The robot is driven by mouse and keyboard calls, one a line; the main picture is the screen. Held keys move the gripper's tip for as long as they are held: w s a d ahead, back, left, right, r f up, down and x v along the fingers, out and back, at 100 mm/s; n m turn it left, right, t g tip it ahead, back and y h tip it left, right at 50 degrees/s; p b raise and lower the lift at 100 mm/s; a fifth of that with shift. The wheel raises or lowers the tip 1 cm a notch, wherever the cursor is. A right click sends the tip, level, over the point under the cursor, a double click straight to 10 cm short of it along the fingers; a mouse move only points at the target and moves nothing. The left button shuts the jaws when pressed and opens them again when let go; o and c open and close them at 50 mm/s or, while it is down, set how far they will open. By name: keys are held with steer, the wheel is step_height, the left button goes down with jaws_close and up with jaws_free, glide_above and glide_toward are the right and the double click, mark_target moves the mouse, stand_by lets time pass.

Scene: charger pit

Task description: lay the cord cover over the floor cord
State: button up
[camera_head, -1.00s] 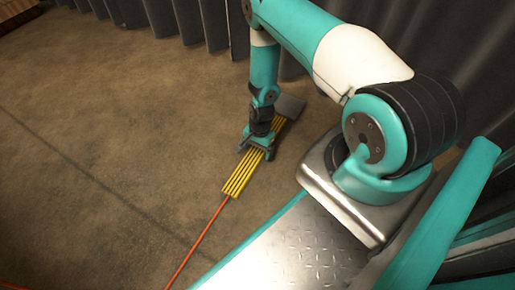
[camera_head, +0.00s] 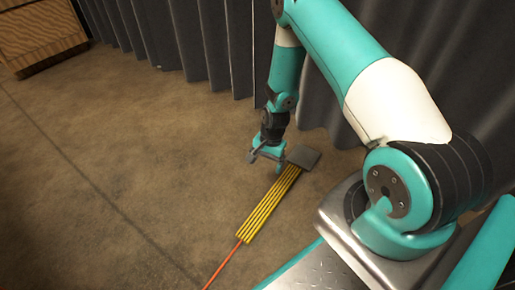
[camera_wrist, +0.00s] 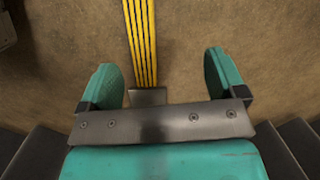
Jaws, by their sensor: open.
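The cord cover (camera_head: 268,207) is a long yellow strip with dark grooves, lying on the floor. The orange-red floor cord (camera_head: 222,263) runs out of its near end, in line with it. The cord under the cover is hidden. A flat grey plate (camera_head: 304,156) is at the cover's far end. My gripper (camera_head: 266,157) is open and empty, beside the far part of the cover, to its left and apart from it. In the wrist view, the cover (camera_wrist: 142,42) shows beyond my open fingers (camera_wrist: 162,70), with the grey plate (camera_wrist: 148,96) nearer.
A dark pleated curtain (camera_head: 215,50) stands along the back and right. A wooden box (camera_head: 40,30) is at the far left. The brown concrete floor (camera_head: 110,130) to the left is clear.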

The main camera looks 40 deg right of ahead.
steer(key=a+r+n+y, duration=0.1)
steer(key=a+r+n, duration=0.4)
steer(key=r, duration=0.7)
steer(key=a+r+n, duration=0.3)
steer(key=a+r, duration=0.4)
steer(key=r, duration=0.4)
steer(key=s+a+r+n, duration=0.4)
steer(key=s+r, duration=0.4)
steer(key=s, duration=0.2)
steer(key=s+a+r+n+y, duration=0.1)
steer(key=s+a+r+n, duration=0.3)
steer(key=s+r+n, duration=0.3)
step_height(320, 180, up, 2)
steer(key=s, duration=0.3)
